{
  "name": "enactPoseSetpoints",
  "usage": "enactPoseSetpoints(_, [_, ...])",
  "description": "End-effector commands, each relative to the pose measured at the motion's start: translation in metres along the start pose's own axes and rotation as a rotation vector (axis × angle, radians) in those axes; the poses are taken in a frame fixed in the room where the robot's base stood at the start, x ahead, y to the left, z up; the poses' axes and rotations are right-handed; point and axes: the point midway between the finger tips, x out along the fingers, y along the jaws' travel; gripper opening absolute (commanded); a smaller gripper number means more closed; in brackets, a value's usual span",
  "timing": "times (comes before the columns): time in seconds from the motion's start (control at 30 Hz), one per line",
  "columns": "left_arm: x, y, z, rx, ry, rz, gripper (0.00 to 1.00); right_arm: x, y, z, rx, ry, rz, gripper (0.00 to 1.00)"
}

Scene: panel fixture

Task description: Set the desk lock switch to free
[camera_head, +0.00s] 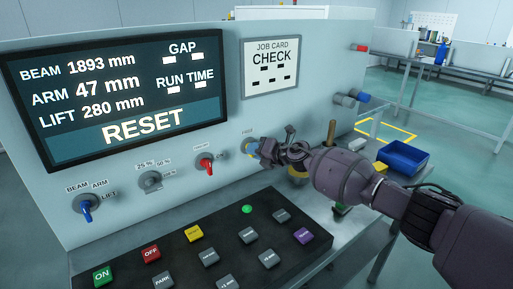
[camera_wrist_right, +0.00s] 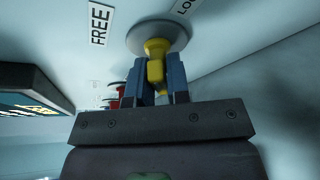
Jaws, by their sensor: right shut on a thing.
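The desk lock switch (camera_wrist_right: 156,62) is a yellow knob on a round grey plate on the panel, seen close up in the right wrist view. A FREE label (camera_wrist_right: 100,24) sits to its left, and a second label, partly cut off, starts with LO at the upper right. My right gripper (camera_wrist_right: 160,85) has its two fingers on either side of the yellow knob and is shut on it. In the head view my right gripper (camera_head: 262,152) reaches the panel and hides most of the switch. My left gripper is not in view.
Left of the switch are a red knob (camera_head: 206,163), a grey knob (camera_head: 151,181) and a blue selector (camera_head: 86,207). A black button board (camera_head: 205,250) lies below. A screen (camera_head: 120,90) and a job card (camera_head: 270,66) are above. A blue bin (camera_head: 402,158) stands right.

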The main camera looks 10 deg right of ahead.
Motion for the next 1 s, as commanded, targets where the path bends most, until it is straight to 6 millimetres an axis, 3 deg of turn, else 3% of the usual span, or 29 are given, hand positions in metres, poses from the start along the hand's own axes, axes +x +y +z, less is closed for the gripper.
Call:
enactPoseSetpoints(0.03, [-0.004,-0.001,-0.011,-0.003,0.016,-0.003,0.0,-0.003,0.009,0.006,-0.048,-0.006,-0.014,0.0])
enactPoseSetpoints(0.5, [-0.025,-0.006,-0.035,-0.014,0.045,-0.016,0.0,-0.002,0.008,0.005,-0.458,-0.005,-0.187,0.0])
enactPoseSetpoints(1.0, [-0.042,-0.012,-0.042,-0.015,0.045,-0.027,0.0,-0.001,0.003,0.003,-0.786,-0.003,-0.326,0.0])
